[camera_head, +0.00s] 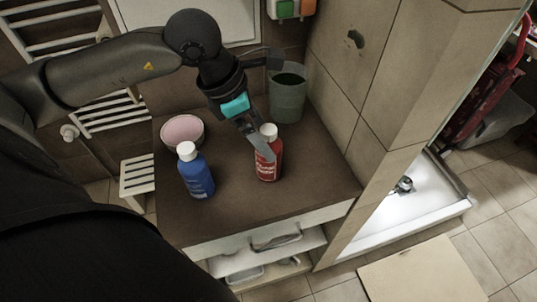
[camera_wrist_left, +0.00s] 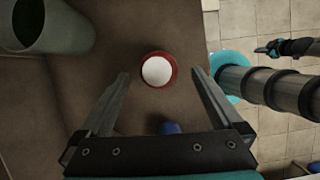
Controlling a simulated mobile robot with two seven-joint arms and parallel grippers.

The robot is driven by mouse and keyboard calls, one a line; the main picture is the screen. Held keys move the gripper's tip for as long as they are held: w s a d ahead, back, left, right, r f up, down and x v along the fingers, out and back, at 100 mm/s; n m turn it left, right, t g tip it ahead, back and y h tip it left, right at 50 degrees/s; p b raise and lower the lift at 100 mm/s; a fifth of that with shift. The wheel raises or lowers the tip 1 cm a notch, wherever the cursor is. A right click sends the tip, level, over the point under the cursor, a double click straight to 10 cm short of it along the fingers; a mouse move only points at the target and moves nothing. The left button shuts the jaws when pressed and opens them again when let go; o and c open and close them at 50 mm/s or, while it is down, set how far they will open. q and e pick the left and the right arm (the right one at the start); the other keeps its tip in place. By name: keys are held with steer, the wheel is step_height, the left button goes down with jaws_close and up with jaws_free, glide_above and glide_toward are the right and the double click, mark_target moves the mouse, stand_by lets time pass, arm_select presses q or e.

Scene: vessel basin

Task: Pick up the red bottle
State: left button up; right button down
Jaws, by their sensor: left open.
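The red bottle (camera_head: 272,169) with a white cap stands upright on the brown counter, right of the blue bottle (camera_head: 196,177). My left gripper (camera_head: 264,150) reaches down to it from above, and one finger covers part of the bottle's left side. In the left wrist view, the open fingers (camera_wrist_left: 160,74) lie on either side of the red bottle's white cap (camera_wrist_left: 157,71), with gaps on both sides. The blue bottle shows partly at the gripper's base (camera_wrist_left: 170,127). My right gripper (camera_wrist_left: 268,48) appears small at upper right there; its jaws are unclear.
A green-grey cup (camera_head: 288,100) stands behind the red bottle by the wall. A pink bowl (camera_head: 182,131) sits behind the blue bottle. The counter's front right (camera_head: 310,195) is clear. A tiled wall (camera_head: 345,90) bounds the right side.

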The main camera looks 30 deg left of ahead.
arm_select(q)
steer(key=x, duration=0.5)
steer(key=shift+a+f, duration=0.15)
steer(key=shift+f, duration=0.25)
jaws_close()
stand_by(0.5)
steer(key=shift+r, duration=0.1)
step_height(320, 180, up, 20)
steer(key=p, duration=0.3)
